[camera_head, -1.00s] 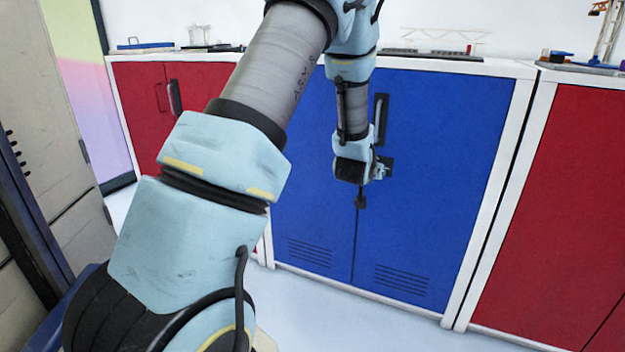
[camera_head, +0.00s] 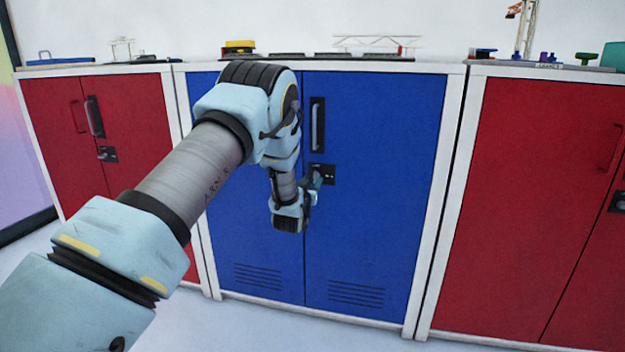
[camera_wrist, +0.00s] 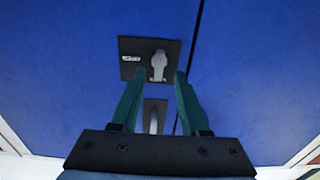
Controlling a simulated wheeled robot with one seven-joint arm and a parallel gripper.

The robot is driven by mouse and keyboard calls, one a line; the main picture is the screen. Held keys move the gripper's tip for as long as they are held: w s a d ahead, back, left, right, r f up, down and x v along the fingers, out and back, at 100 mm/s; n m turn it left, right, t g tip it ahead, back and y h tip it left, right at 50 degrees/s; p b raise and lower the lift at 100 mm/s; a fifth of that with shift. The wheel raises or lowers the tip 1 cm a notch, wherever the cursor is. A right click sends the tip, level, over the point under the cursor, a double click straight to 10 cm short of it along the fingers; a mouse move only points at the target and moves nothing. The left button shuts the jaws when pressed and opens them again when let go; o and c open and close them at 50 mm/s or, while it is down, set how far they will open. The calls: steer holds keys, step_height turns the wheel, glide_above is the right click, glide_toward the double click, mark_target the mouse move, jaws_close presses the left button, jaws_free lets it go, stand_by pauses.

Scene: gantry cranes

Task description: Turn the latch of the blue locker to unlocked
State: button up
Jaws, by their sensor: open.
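Red lockers (camera_head: 540,200) stand at the right and left (camera_head: 135,130) of the blue one. Crane models and small parts (camera_head: 375,45) lie on top. The handle (camera_wrist: 154,116) shows between my fingers in the wrist view. The floor in front is clear.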

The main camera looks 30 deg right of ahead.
mark_target(316, 176)
steer(key=shift+x, duration=1.5)
jaws_close()
